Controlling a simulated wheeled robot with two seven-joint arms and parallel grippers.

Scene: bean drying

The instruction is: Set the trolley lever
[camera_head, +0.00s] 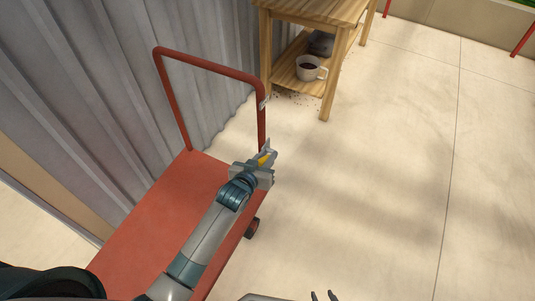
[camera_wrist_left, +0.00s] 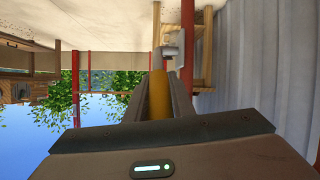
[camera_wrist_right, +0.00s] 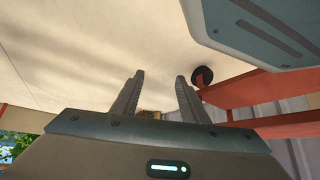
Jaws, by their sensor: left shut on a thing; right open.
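The red trolley (camera_head: 150,215) stands beside the corrugated wall, with an upright red tube handle (camera_head: 205,66). A small grey metal fitting (camera_head: 264,103) sits on the handle's right post; it also shows ahead of the fingers in the left wrist view (camera_wrist_left: 172,51). I cannot tell if it is the lever. My left gripper (camera_head: 268,149) is near the lower part of that post, shut on a yellow piece (camera_wrist_left: 158,95). I cannot tell if this piece is joined to the trolley. My right gripper (camera_wrist_right: 160,85) is open and empty, low at the bottom of the head view.
A wooden stand (camera_head: 325,95) with a white cup (camera_head: 308,68) and a dark round thing (camera_head: 321,42) on its lower shelf is beyond the trolley. The corrugated wall (camera_head: 90,90) is close on the left. The pale floor (camera_head: 390,180) to the right is clear.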

